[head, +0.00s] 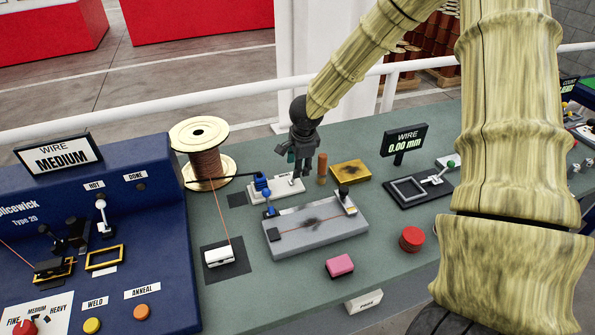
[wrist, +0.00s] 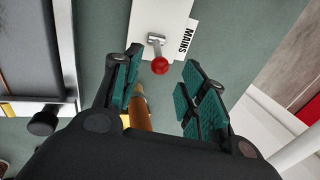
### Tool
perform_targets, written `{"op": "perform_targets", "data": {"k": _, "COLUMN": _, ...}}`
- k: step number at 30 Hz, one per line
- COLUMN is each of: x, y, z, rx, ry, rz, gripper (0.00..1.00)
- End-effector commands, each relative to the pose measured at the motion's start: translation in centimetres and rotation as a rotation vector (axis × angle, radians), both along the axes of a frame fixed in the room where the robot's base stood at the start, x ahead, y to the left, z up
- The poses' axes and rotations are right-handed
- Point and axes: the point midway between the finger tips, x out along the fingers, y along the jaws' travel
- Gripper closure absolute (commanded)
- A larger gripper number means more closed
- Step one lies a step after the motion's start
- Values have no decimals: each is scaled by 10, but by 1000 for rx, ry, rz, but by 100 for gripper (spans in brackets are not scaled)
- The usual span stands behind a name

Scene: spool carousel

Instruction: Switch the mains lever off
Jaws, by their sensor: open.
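The mains lever (wrist: 160,64) has a red ball knob on a short metal arm. It sits on a white plate (wrist: 175,14) beside a MAINS label (wrist: 186,40) in the wrist view. The lever points toward my gripper (wrist: 162,82). My gripper is open, its two green-padded fingers apart, with the red knob ahead of and between the tips, apparently untouched. In the head view my gripper (head: 303,150) hangs over the bench near a white plate (head: 290,187); I cannot make out the red knob there.
A brown post (head: 322,168) stands close to my gripper and also shows in the wrist view (wrist: 140,112). A grey fixture (head: 315,230) lies in front, a yellow tray (head: 350,173) to the right, and a wire spool (head: 201,150) to the left. A white rail runs behind the bench.

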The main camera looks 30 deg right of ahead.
Motion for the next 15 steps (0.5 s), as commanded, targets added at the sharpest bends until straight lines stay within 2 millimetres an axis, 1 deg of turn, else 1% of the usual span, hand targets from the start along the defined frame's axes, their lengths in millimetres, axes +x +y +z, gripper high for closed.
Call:
{"op": "perform_targets", "data": {"k": 6, "x": 6, "y": -1, "z": -24, "rx": -2, "ry": 1, "rz": 4, "gripper": 58}}
{"op": "perform_targets", "data": {"k": 12, "x": 10, "y": -2, "z": -38, "rx": -1, "ry": 1, "rz": 3, "gripper": 58}}
{"op": "perform_targets", "data": {"k": 15, "x": 11, "y": -2, "z": -41, "rx": -1, "ry": 0, "rz": 2, "gripper": 58}}
